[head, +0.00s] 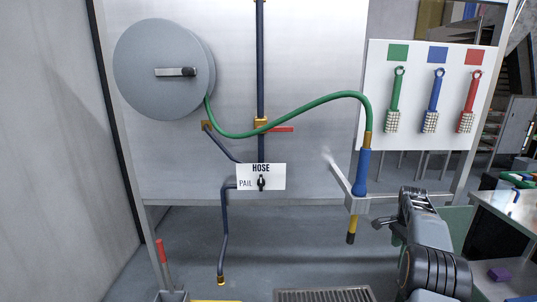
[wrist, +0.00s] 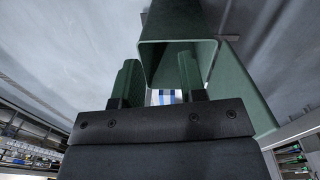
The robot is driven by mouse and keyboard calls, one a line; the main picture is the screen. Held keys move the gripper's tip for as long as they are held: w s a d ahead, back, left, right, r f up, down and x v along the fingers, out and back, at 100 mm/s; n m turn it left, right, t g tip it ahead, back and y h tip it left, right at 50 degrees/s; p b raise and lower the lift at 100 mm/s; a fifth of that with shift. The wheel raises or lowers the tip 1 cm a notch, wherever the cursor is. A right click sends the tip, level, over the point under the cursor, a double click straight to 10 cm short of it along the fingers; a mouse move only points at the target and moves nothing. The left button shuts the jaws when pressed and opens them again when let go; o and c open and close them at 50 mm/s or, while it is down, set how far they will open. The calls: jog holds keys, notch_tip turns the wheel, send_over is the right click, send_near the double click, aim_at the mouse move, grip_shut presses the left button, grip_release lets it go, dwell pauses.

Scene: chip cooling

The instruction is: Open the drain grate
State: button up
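The drain grate (head: 324,295) is a dark slatted metal panel in the floor at the bottom of the head view, cut off by the picture edge. It looks flat in the floor, and its lower part is out of view. My gripper (head: 382,222) is above and to the right of the grate in the head view, well apart from it. In the wrist view my gripper (wrist: 158,75) has its two green-padded fingers apart with nothing seen between them. The grate does not show clearly in the wrist view.
A hose nozzle (head: 361,175) hangs in a holder left of my gripper. A red-handled tool (head: 162,252) stands at lower left. A green square frame (wrist: 215,60) is close beyond the fingers in the wrist view. A bench (head: 508,212) with items is at right.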

notch_tip(320, 180, down, 4)
jog(key=s+n, duration=0.2)
jog(key=s+a+r+n+t+p, duration=0.2)
jog(key=s+a+r+n+p, duration=0.3)
jog(key=s+a+r, duration=0.5)
jog(key=s+a+r+n+t+p, duration=0.2)
jog(key=s+a+r+n+p, duration=0.3)
jog(key=s+a+r+n, duration=0.4)
jog(key=s+a+r, duration=0.1)
jog(key=s+a, duration=0.6)
jog(key=a, duration=0.1)
jog(key=shift+a+n, duration=0.3)
jog(key=shift+a, duration=0.1)
jog(key=shift+d, duration=0.1)
